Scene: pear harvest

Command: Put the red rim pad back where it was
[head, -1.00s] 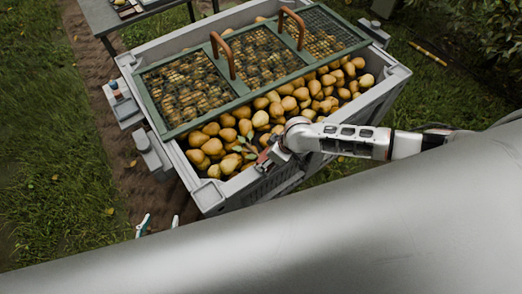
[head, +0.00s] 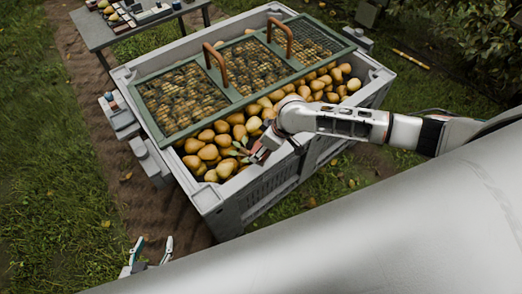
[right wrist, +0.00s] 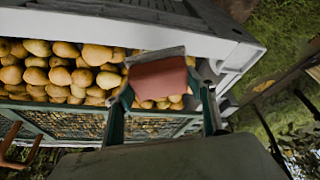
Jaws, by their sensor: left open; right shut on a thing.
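The red rim pad (right wrist: 160,78) is between the fingers of my right gripper (right wrist: 163,103), which is shut on it. A grey strip shows along the pad's upper edge in the right wrist view. In the head view the pad (head: 261,153) is small and partly hidden by my right gripper (head: 267,147), at the near long rim of the grey pear bin (head: 222,194). I cannot tell whether the pad touches the rim. My left gripper (head: 150,250) is open and empty, low at the left over the grass, apart from the bin.
Pears (head: 226,141) fill the bin. A green mesh lid (head: 240,102) with brown handles covers its far part. Green leaves lie on the pears beside my right gripper. Grey blocks (head: 150,157) stick out at the bin's left side. A table (head: 132,32) stands at the back left.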

